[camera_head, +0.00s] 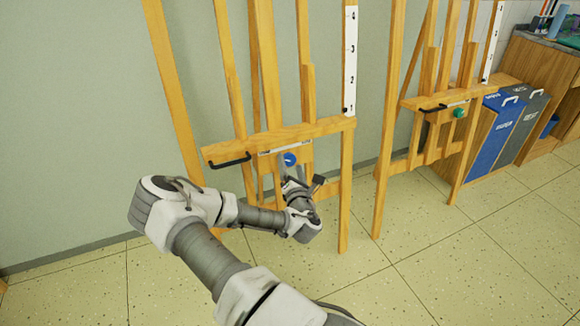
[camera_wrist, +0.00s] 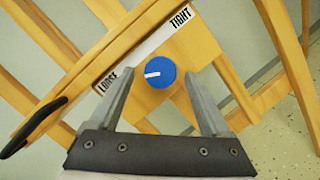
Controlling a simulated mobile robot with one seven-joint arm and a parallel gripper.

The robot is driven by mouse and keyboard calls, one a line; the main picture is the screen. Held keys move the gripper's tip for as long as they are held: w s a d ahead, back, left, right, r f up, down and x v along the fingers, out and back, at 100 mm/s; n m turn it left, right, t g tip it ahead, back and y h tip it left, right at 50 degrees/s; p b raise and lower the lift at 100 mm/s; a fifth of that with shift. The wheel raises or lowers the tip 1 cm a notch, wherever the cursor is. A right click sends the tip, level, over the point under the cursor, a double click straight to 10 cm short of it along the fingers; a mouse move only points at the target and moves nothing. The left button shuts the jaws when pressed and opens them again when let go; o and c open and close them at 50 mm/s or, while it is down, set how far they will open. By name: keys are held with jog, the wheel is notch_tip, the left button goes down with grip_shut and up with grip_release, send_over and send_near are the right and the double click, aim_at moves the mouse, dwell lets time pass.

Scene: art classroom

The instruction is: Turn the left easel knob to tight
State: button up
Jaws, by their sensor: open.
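The left easel (camera_head: 240,145) is wooden and stands against the wall. Its blue knob (camera_head: 290,160) sits on the front below the ledge. In the wrist view the blue knob (camera_wrist: 160,72) has a white pointer mark directed to the left, toward the LOOSE end of a white label strip (camera_wrist: 145,50). The word TIGHT is at the upper right end of the strip. My gripper (camera_head: 295,175) is just below the knob. In the wrist view my gripper (camera_wrist: 160,85) is open, its fingers on either side of the knob, with gaps between fingers and knob.
A black handle (camera_head: 230,161) sticks out at the left of the easel's ledge. A second easel (camera_head: 425,105) with a green knob (camera_head: 459,113) stands to the right. Blue and grey bins (camera_head: 500,130) stand beyond it. The tiled floor (camera_head: 430,270) in front is clear.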

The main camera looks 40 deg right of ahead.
jog(key=shift+w+d, duration=0.3)
jog(key=shift+w, duration=0.25)
grip_shut()
